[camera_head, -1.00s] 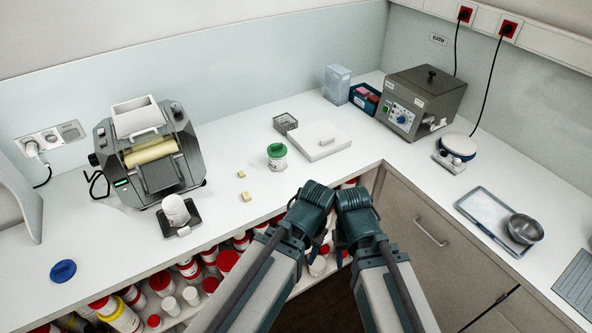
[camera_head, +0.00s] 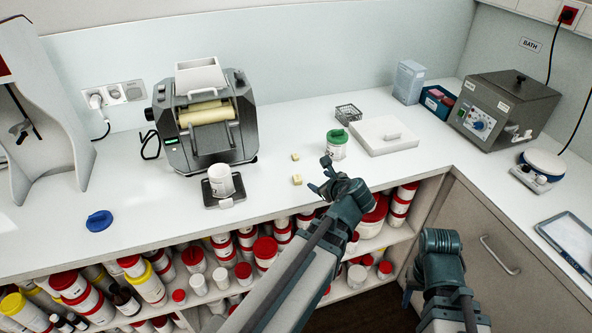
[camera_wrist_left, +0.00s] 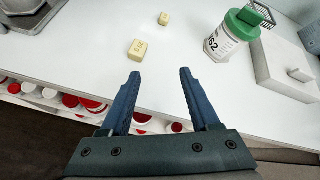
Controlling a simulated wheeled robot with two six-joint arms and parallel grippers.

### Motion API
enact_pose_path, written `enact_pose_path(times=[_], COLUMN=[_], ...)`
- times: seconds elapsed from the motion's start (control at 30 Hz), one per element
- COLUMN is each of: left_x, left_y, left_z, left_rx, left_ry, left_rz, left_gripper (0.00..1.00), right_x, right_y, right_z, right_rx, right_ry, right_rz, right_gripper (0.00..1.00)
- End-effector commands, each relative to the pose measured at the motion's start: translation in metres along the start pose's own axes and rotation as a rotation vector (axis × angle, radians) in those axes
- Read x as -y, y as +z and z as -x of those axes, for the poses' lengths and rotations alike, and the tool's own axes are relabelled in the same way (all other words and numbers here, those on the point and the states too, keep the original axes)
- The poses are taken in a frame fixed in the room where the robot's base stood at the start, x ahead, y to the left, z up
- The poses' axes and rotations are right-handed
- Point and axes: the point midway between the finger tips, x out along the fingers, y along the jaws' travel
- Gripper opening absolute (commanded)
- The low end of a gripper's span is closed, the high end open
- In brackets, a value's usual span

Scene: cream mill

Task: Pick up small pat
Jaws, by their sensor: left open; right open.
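Two pale yellow pats lie on the white bench in the head view, a nearer pat (camera_head: 297,180) and a farther pat (camera_head: 295,157). In the left wrist view the nearer pat (camera_wrist_left: 138,49) has marking on top, and the farther pat (camera_wrist_left: 164,18) looks smaller. My left gripper (camera_head: 319,174) is open and empty, just right of the nearer pat. In its wrist view the fingers (camera_wrist_left: 160,74) point towards the pats, with the nearer pat beyond the left fingertip. My right gripper (camera_head: 408,288) is open, low in front of the cabinet, its fingers mostly hidden.
A green-lidded jar (camera_head: 337,146) stands right of the pats, near a white slab (camera_head: 384,136) and a wire basket (camera_head: 348,114). A roller mill (camera_head: 206,125) and a scale (camera_head: 225,195) bearing a white jar (camera_head: 220,180) are to the left. Shelves of jars lie below the bench edge.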

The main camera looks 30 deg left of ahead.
Motion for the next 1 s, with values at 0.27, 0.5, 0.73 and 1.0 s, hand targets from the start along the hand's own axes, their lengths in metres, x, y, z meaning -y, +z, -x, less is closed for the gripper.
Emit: enact_pose_path(times=[0.27, 0.5, 0.73, 1.0], left_x=[0.001, 0.003, 0.006, 0.009], left_y=[0.028, 0.032, 0.036, 0.043], left_z=[-0.03, -0.035, -0.077, -0.112], left_rx=[0.163, 0.179, 0.178, 0.176], left_ry=[-0.05, -0.052, -0.049, -0.051], left_rz=[-0.385, -0.425, -0.421, -0.421], left_gripper=[0.62, 0.62, 0.62, 0.62], right_x=[0.003, 0.003, 0.004, 0.006], right_y=[-0.002, -0.002, -0.003, -0.004], right_z=[-0.027, -0.029, -0.048, -0.06], right_rx=[0.0, 0.0, 0.0, 0.0], right_ry=[0.0, 0.0, 0.0, 0.0], right_rz=[0.0, 0.0, 0.0, 0.0], right_gripper=[0.5, 0.5, 0.5, 0.5])
